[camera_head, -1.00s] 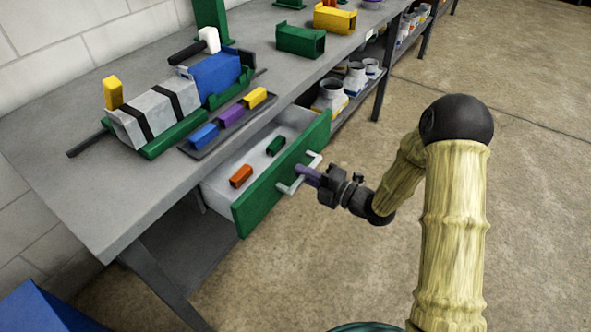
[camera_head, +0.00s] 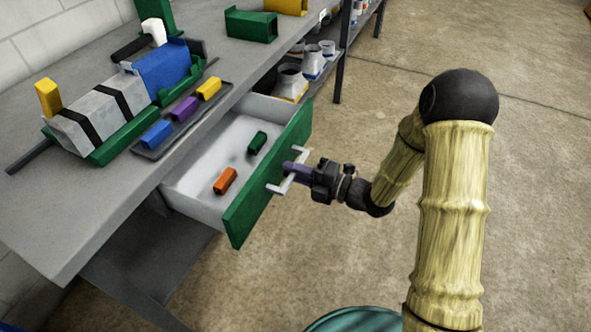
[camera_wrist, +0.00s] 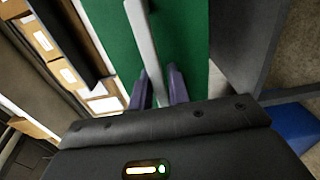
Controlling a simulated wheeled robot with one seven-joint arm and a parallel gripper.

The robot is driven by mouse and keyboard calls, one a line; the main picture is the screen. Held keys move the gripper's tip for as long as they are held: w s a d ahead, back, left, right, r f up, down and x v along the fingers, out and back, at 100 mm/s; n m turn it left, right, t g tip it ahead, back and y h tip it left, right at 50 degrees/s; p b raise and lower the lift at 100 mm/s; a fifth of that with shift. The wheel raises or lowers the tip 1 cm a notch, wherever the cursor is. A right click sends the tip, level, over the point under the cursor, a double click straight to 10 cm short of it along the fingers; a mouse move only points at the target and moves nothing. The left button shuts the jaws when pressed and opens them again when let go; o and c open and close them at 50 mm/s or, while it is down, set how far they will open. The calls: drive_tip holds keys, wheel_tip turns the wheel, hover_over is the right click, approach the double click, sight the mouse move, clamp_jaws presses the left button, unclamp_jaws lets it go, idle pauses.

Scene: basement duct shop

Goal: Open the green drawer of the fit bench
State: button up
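The green drawer (camera_head: 243,207) of the fit bench (camera_head: 75,215) stands pulled out, its light interior showing. An orange block (camera_head: 225,181) and a dark green block (camera_head: 257,142) lie inside it. Its pale bar handle (camera_head: 287,182) is on the green front. My gripper (camera_head: 292,170) is at the handle from the front. In the wrist view the purple fingers (camera_wrist: 160,88) sit on both sides of the handle bar (camera_wrist: 146,45), closed about it, with the green front behind.
On the bench top are a grey duct piece with black straps (camera_head: 100,112), a tray (camera_head: 148,152) of small coloured blocks and a green duct piece (camera_head: 251,25). Pale fittings (camera_head: 290,82) stand on a shelf beyond the drawer. Floor to the right is clear.

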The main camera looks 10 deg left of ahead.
drive_tip(key=shift+o, duration=1.4)
drive_tip(key=v, duration=1.7)
drive_tip(key=shift+d, duration=0.2)
